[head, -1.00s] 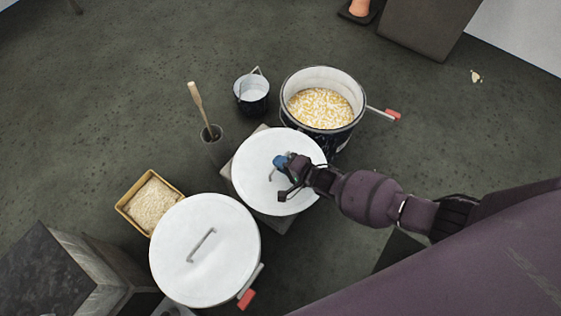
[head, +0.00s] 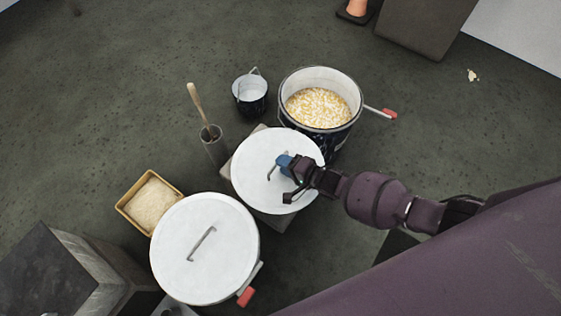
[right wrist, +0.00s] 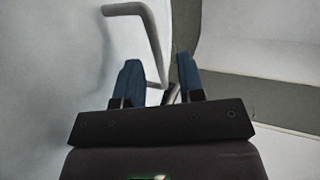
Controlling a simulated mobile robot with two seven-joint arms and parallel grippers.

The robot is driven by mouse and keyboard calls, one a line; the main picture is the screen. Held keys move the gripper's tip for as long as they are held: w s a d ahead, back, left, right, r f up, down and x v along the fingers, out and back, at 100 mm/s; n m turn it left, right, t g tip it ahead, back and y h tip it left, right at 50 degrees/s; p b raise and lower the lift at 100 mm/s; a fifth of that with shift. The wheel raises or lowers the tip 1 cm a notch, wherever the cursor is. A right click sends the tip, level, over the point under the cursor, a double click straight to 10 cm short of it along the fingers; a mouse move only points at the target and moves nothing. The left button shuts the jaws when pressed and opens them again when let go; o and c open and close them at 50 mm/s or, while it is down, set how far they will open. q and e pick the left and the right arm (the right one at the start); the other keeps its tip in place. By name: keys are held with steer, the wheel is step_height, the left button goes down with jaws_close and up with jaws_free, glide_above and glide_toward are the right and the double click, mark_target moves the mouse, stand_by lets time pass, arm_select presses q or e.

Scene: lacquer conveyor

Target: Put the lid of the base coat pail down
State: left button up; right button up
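A round white lid (head: 256,150) lies flat over a square grey slab (head: 272,222), beside the open dark pail (head: 330,140). That pail holds pale yellow and white flakes. My left gripper is in neither view.
A second pail with a white lid (head: 180,265) and a red-gripped lever stands at the lower left. Nearby are a yellow tray (head: 125,207), a grey cylinder (head: 216,150) with a wooden-handled tool, and a small dark bucket (head: 252,103).

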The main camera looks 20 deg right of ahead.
steer(key=v, duration=0.2)
steer(key=p+v, duration=0.1)
steer(key=v, duration=0.2)
steer(key=p+v, duration=0.1)
steer(key=v, duration=0.2)
steer(key=shift+d+r, duration=0.15)
steer(key=shift+r, duration=0.25)
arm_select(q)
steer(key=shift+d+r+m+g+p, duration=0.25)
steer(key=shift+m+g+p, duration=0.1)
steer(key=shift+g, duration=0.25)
arm_select(e)
steer(key=shift+s+d, duration=0.3)
steer(key=shift+s, duration=0.3)
